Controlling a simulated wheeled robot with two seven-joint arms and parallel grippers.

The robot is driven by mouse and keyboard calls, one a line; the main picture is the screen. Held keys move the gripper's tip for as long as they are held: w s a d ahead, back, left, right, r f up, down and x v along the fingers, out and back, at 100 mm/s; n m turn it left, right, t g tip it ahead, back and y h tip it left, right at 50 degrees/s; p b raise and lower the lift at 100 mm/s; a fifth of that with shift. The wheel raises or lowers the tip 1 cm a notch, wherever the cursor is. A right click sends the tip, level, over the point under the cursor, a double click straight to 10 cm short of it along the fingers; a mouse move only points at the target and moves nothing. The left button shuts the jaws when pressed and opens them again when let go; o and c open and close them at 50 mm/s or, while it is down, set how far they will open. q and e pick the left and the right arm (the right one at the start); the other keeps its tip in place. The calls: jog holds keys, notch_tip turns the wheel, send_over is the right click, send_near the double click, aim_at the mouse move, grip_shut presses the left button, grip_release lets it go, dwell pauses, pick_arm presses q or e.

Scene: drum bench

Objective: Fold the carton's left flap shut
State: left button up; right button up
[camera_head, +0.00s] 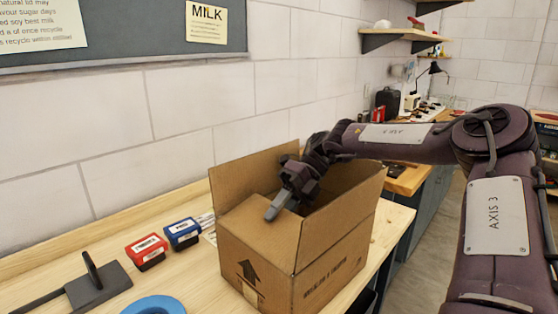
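An open cardboard carton (252,262) stands on the wooden bench in the middle of the camera_head view. Its left flap (250,226) lies folded inward, nearly flat across the left part of the opening. The back flap (236,180) and the front right flap (338,222) stand up, leaning outward. My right gripper (277,206) reaches in from the right over the carton, with its grey fingers together at the left flap's inner edge. I cannot tell whether they touch it. No object shows between the fingers. My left gripper is not in view.
A red box (147,251) and a blue box (183,234) sit left of the carton. A dark plate with an upright handle (97,286) and a blue ring (153,305) lie nearer the front left. The tiled wall (130,160) is close behind.

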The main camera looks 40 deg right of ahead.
aim_at(279, 214)
notch_tip(279, 214, up, 18)
jog(key=shift+b, duration=0.35)
jog(key=shift+f, duration=0.1)
jog(key=shift+c, duration=0.3)
